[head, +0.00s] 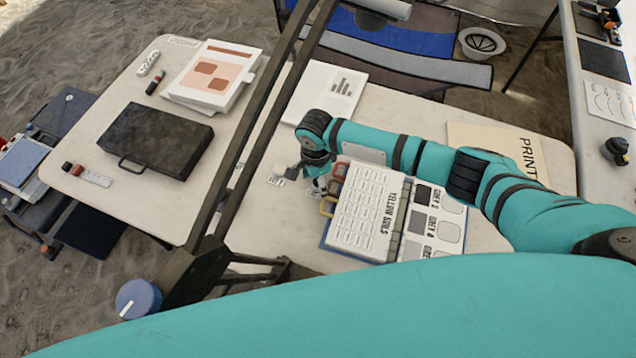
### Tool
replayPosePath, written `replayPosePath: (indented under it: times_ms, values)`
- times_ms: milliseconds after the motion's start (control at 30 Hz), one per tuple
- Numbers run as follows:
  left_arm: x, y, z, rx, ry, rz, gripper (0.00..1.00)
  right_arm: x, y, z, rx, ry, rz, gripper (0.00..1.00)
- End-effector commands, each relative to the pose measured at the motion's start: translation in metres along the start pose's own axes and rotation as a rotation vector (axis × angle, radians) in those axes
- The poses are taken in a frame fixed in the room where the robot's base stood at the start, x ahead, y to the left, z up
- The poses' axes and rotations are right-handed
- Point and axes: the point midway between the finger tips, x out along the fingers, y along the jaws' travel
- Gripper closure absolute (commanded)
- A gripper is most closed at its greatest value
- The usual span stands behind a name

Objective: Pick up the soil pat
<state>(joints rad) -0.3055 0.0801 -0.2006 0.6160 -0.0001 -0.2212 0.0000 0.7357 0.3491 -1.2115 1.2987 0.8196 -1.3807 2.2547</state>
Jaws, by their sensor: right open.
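My right gripper (312,182) reaches in from the right on the teal arm and points down over the middle table (420,118). It is small and partly hidden by its own wrist; its jaws look empty. A small pale rounded lump (281,171), which may be the soil pat, lies on the table just left of the gripper, with a small gap between them. Small labels lie beside the lump. A binder marked "YELLOW SOILS" (366,207) lies open just right of and below the gripper. My left gripper is not in view.
Dark diagonal bars (247,142) cross the view left of the gripper. A black case (157,137) and papers (213,72) lie on the left table. A white sheet (326,92) lies behind the gripper, and a "PRINT" folder (500,145) lies behind my arm.

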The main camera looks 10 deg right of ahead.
Motion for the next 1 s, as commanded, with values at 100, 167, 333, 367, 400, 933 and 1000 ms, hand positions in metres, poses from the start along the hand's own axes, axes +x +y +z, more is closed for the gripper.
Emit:
replayPosePath:
  times_ms: [100, 167, 333, 367, 400, 933, 1000]
  values:
    - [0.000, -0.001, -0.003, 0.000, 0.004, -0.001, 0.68, 0.001, 0.001, -0.002, 0.001, 0.004, 0.002, 0.53]
    - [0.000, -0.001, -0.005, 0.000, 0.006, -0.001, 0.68, 0.000, 0.000, -0.002, 0.001, 0.004, 0.002, 0.61]
    - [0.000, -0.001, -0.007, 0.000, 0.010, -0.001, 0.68, 0.000, 0.000, -0.002, 0.001, 0.003, 0.001, 0.83]
    - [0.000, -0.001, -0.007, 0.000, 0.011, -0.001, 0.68, 0.000, 0.000, -0.001, 0.001, 0.003, 0.001, 0.87]
    - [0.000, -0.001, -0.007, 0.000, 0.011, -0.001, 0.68, 0.000, 0.000, -0.001, 0.001, 0.002, 0.001, 0.87]
    - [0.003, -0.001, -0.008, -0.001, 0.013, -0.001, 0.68, -0.028, -0.001, 0.000, 0.001, -0.002, -0.003, 0.88]
    - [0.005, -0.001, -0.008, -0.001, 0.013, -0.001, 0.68, -0.037, 0.002, 0.000, 0.000, -0.001, 0.000, 0.88]
